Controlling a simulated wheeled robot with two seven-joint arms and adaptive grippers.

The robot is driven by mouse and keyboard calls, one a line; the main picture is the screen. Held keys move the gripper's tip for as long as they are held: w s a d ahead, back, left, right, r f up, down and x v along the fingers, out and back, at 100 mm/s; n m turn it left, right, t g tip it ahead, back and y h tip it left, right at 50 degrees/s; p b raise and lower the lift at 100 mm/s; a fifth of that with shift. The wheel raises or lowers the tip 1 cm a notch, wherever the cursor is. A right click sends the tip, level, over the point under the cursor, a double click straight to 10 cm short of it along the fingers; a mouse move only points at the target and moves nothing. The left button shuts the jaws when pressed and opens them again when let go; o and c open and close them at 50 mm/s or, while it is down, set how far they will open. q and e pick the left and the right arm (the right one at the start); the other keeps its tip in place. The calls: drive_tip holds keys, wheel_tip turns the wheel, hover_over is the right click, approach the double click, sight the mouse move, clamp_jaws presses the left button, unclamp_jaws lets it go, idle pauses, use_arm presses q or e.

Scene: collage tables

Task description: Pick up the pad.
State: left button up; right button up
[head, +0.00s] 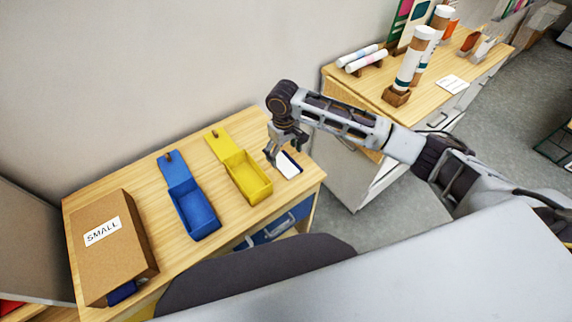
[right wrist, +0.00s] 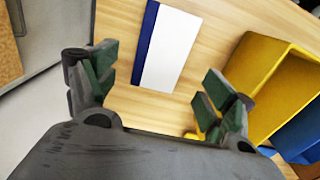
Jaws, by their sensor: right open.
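The pad (head: 288,166) is white with a dark blue edge strip. It lies flat on the wooden table near its right end, to the right of the yellow box. In the right wrist view the pad (right wrist: 169,50) lies beyond and between the two fingers, apart from them. My right gripper (head: 284,158) is open and empty, just above the pad and partly covering it in the head view. Its two green-padded fingers (right wrist: 160,90) are spread wide in the right wrist view. My left gripper is not in view.
An open yellow box (head: 247,178) stands close left of the pad, with an open blue box (head: 194,211) beyond it. A brown box labelled SMALL (head: 112,248) is at the left end. A second table (head: 436,94) at the right holds tubes and stands.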

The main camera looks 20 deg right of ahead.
sight(285, 162)
drive_tip(key=shift+s+d+f, duration=0.1)
drive_tip(key=shift+s+f, duration=0.05)
drive_tip(key=shift+f, duration=1.85)
drive_tip(key=shift+c, duration=0.3)
drive_tip(key=c, duration=1.1)
drive_tip(key=shift+o, duration=0.2)
drive_tip(key=shift+r, duration=0.1)
wheel_tip(285, 162, up, 10)
